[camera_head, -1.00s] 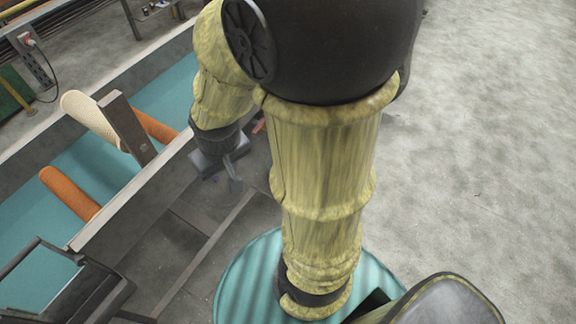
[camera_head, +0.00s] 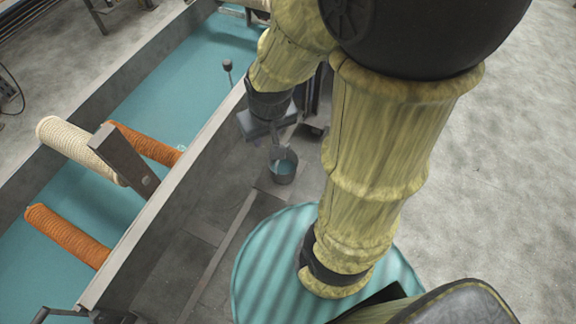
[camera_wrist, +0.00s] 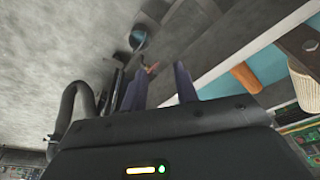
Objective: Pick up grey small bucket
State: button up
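A small grey bucket (camera_head: 283,170) with a teal inside stands on the dark grey surface beside the long trough in the head view. It also shows small near the top of the wrist view (camera_wrist: 138,40), beyond my fingertips. My gripper (camera_head: 277,148) is just above and behind the bucket in the head picture, and its tips overlap the bucket's rim there. I cannot tell if they touch.
A long trough with a teal bed (camera_head: 165,95) runs along the left. It holds orange rolls (camera_head: 68,235) and a cream roll (camera_head: 80,150) beside an upright metal bar (camera_head: 125,160). Open concrete floor (camera_head: 500,150) lies to the right.

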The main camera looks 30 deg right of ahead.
jog(key=w+f+m+t+h+b, duration=0.15)
jog(key=w+f+b, duration=0.25)
jog(key=f+b, duration=0.5)
jog(key=w+a+f+m+b, duration=0.1)
jog(key=w+f+m+b, duration=0.25)
jog(key=f, duration=1.05)
jog(key=w+f+m+b, duration=0.2)
jog(key=w+f+b, duration=0.1)
jog(key=f+b, duration=0.65)
jog(key=d+f+m+t+h+b, duration=0.1)
jog(key=d+f+h+b, duration=0.2)
jog(key=f, duration=0.6)
jog(key=w+d+f+m+t+h+b, duration=0.1)
jog(key=d+f+t+h+b, duration=0.1)
jog(key=f+b, duration=0.5)
jog(key=w+d+f+m+t+h+b, duration=0.1)
jog(key=d+f+h+b, duration=0.3)
jog(key=f, duration=0.8)
jog(key=shift+f+b, duration=0.35)
jog(key=shift+b, duration=0.65)
jog(key=shift+w, duration=0.1)
jog(key=b+x, duration=0.3)
jog(key=x, duration=0.8)
jog(key=shift+w+d, duration=0.2)
jog(key=shift+d, duration=0.05)
